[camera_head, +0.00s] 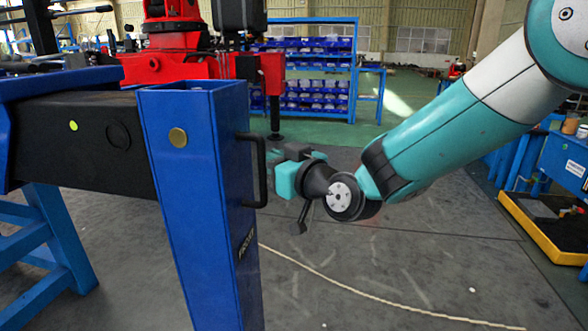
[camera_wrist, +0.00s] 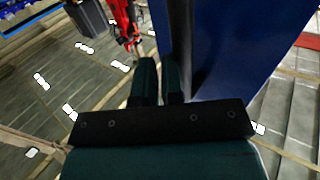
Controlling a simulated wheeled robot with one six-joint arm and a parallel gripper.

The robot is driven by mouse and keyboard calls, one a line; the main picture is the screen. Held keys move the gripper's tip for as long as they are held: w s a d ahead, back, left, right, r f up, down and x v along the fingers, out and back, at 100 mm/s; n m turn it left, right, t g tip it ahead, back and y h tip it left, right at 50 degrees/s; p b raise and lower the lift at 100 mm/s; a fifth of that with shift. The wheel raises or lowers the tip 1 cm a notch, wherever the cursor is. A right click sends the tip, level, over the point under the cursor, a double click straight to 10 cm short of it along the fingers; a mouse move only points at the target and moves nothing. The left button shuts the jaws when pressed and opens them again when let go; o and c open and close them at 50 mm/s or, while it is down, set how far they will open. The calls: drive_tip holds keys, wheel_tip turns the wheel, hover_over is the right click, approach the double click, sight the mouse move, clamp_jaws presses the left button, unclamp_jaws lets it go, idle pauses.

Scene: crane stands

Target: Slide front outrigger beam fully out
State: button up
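The black outrigger beam (camera_head: 95,165) extends from a blue housing (camera_head: 60,82) at the left to a tall blue upright leg (camera_head: 195,215) in the head view. A stretch of bare black beam shows between them. A black handle (camera_head: 262,172) is fixed on the leg's right side. My gripper (camera_head: 283,154) is just right of the handle. In the wrist view, my two dark fingers (camera_wrist: 161,75) sit close together with a narrow gap, just left of the blue leg (camera_wrist: 225,50). I cannot tell whether they touch the handle.
A blue trestle (camera_head: 45,230) stands under the housing. A red machine (camera_head: 180,62) is behind, with a blue shelf of bins (camera_head: 318,95) farther back. A yellow-edged tray (camera_head: 545,225) lies at right. A pale rope (camera_head: 350,290) crosses open grey floor.

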drive_tip(key=shift+o, duration=1.4)
drive_tip(key=shift+s+d+f+b, duration=0.1)
drive_tip(key=shift+s+d+b, duration=0.25)
drive_tip(key=shift+s, duration=0.2)
drive_tip(key=shift+s+d+f+b, duration=0.1)
drive_tip(key=shift+s+d+b, duration=0.15)
drive_tip(key=shift+s+b, duration=0.2)
drive_tip(key=b+v, duration=1.1)
drive_tip(key=v, duration=0.7)
drive_tip(key=shift+w+d+r, duration=0.2)
drive_tip(key=shift+d+r, duration=0.05)
drive_tip(key=shift+d, duration=0.15)
drive_tip(key=shift+b, duration=0.3)
drive_tip(key=shift+d, duration=0.1)
